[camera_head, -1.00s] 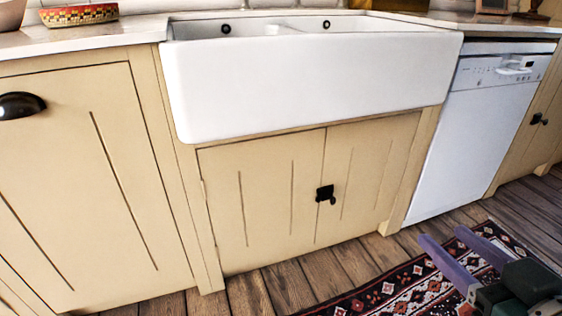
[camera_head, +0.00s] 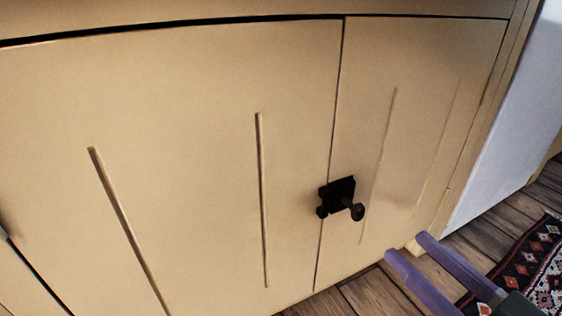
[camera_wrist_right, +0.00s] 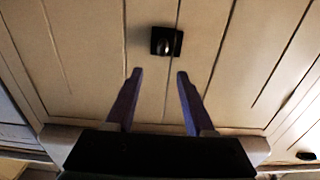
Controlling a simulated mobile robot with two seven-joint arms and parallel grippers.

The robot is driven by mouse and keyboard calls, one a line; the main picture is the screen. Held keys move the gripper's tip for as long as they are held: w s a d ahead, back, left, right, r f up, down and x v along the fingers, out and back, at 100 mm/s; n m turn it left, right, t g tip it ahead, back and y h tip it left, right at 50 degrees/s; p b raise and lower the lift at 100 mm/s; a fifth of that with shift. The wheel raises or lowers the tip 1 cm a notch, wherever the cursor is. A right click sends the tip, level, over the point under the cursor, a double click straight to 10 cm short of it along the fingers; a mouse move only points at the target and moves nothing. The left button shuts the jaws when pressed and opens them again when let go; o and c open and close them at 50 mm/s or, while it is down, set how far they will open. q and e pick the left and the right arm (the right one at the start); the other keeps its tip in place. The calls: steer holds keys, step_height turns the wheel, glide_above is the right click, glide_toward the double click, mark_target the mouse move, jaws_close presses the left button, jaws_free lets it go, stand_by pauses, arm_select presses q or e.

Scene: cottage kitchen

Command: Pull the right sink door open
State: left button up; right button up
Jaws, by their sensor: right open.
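The right sink door (camera_head: 415,110) is a cream panel with vertical grooves, and it is shut, level with the left sink door (camera_head: 200,140). A small black latch with a round knob (camera_head: 355,210) sits at the seam between the doors. My right gripper (camera_head: 405,246) is open and empty, its two purple fingers low and to the right of the knob in the head view. In the right wrist view the knob (camera_wrist_right: 167,45) lies ahead of the open fingers (camera_wrist_right: 160,73), roughly between them and apart from them. My left gripper is out of view.
A white appliance side (camera_head: 520,120) stands to the right of the cabinet. A dark patterned rug (camera_head: 530,265) lies on the wooden floor (camera_head: 365,295) at the lower right. The space in front of the doors looks clear.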

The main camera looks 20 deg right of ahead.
mark_target(363, 210)
steer(key=w+b, duration=0.1)
steer(key=w, duration=0.1)
steer(key=w+b, duration=0.1)
steer(key=w, duration=0.2)
steer(key=w+a+b, duration=0.1)
steer(key=w, duration=0.1)
steer(key=shift+w, duration=0.7)
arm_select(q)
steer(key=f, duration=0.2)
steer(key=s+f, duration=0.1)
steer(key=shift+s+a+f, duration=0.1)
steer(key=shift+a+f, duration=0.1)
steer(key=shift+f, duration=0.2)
arm_select(e)
steer(key=c, duration=0.3)
jaws_close()
